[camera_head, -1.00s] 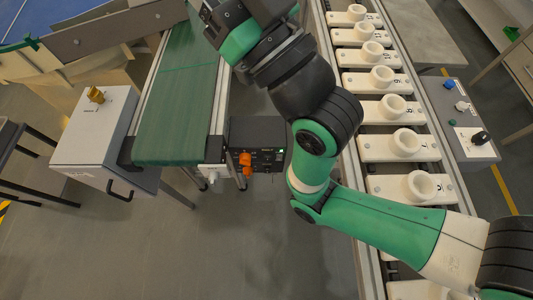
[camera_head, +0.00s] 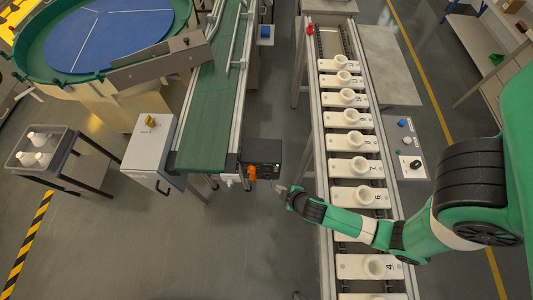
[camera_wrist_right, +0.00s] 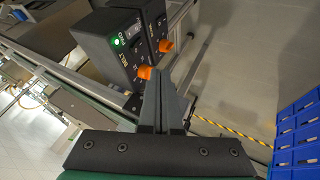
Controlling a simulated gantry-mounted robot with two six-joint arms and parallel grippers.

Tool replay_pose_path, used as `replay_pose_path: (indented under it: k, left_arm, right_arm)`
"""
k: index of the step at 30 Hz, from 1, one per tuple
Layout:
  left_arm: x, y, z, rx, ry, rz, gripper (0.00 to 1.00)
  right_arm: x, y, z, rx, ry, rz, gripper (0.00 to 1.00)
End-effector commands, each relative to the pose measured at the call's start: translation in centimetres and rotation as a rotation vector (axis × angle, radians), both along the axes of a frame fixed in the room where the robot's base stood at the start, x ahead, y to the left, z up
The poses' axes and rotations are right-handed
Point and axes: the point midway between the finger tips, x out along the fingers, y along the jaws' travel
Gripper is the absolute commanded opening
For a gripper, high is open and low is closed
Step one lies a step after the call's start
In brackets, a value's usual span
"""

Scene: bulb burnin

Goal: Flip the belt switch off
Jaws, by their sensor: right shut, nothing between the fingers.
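A black control box (camera_head: 262,152) with orange switches (camera_head: 251,172) stands at the near end of the green conveyor belt (camera_head: 208,125) in the head view. In the right wrist view, the black panel marked BELT (camera_wrist_right: 112,50) has a lit green lamp and an orange switch (camera_wrist_right: 144,72). A second orange switch (camera_wrist_right: 166,46) sits on the panel beside it. My right gripper (camera_head: 280,189) is shut and empty, just right of and below the switches in the head view. Its fingers (camera_wrist_right: 164,82) overlap the BELT switch's edge in the wrist view; I cannot tell whether they touch. My left gripper is out of view.
A rail of white numbered holders (camera_head: 352,141) runs along the right. A grey box with a yellow knob (camera_head: 147,140) stands left of the belt, and a blue turntable (camera_head: 118,32) lies beyond. Open floor (camera_head: 200,250) is in front of the belt. Blue bins (camera_wrist_right: 297,140) show in the wrist view.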

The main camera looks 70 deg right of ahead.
Motion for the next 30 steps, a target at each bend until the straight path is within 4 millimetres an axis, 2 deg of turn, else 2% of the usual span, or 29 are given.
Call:
replay_pose_path:
  k: [8, 14, 25, 30]
  left_arm:
    - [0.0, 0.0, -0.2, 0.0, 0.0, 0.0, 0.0]
    - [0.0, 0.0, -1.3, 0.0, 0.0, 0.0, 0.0]
    - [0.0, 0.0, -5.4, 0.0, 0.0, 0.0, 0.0]
    - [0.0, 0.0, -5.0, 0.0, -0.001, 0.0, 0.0]
  right_arm:
    - [0.2, 0.0, -0.2, 0.001, -0.003, -0.001, 0.0]
    - [1.2, -0.7, -2.0, 0.002, -0.005, -0.003, 0.0]
    - [5.3, -3.6, -8.3, 0.002, -0.004, -0.003, 0.0]
    - [6.1, -6.2, -7.5, 0.002, -0.007, -0.007, 0.0]
